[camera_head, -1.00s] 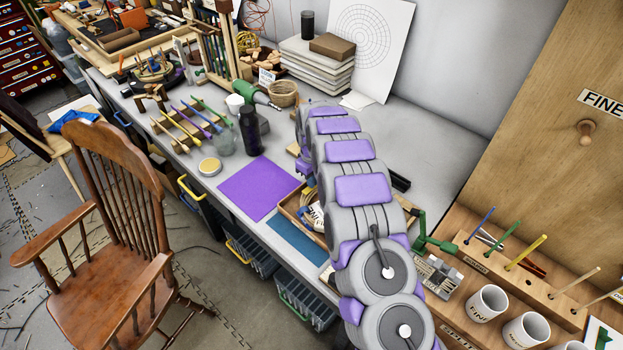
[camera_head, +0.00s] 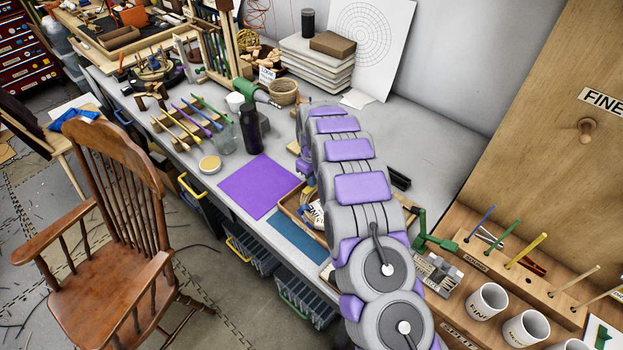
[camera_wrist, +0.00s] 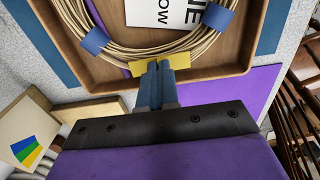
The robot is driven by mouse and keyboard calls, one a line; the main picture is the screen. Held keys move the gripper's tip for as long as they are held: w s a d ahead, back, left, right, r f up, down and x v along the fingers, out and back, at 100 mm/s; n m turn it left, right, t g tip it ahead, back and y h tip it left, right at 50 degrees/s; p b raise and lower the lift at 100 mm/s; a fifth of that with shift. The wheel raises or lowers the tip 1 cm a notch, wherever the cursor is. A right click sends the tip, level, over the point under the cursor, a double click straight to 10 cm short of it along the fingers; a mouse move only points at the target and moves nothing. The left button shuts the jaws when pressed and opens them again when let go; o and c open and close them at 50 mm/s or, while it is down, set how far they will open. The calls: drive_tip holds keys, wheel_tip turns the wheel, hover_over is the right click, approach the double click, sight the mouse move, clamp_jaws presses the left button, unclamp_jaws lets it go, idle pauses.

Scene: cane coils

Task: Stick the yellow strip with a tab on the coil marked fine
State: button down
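In the wrist view a pale cane coil (camera_wrist: 107,42) with blue bands lies in a wooden tray (camera_wrist: 215,68). A white card (camera_wrist: 165,12) on the coil is partly cut off; its letters end in "NE" and "OW". My gripper (camera_wrist: 159,72) has its two blue-grey fingers together at the coil's near edge. The yellow strip (camera_wrist: 180,62) lies crosswise at the fingertips, against or just over the coil; I cannot tell whether it touches. In the head view my arm hides the gripper and part of the tray (camera_head: 287,207).
A purple mat (camera_head: 258,186) and a blue mat (camera_head: 294,236) lie beside the tray. A dark bottle (camera_head: 250,130) stands behind them. Mugs (camera_head: 487,301) and a peg rack (camera_head: 540,285) stand at right, before a board marked FINE (camera_head: 602,102). A chair (camera_head: 110,240) stands left of the bench.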

drive_tip(key=shift+f, duration=0.1)
drive_tip(key=c, duration=1.3)
unclamp_jaws()
drive_tip(key=shift+r+p, duration=1.15)
drive_tip(key=shift+r, duration=2.4)
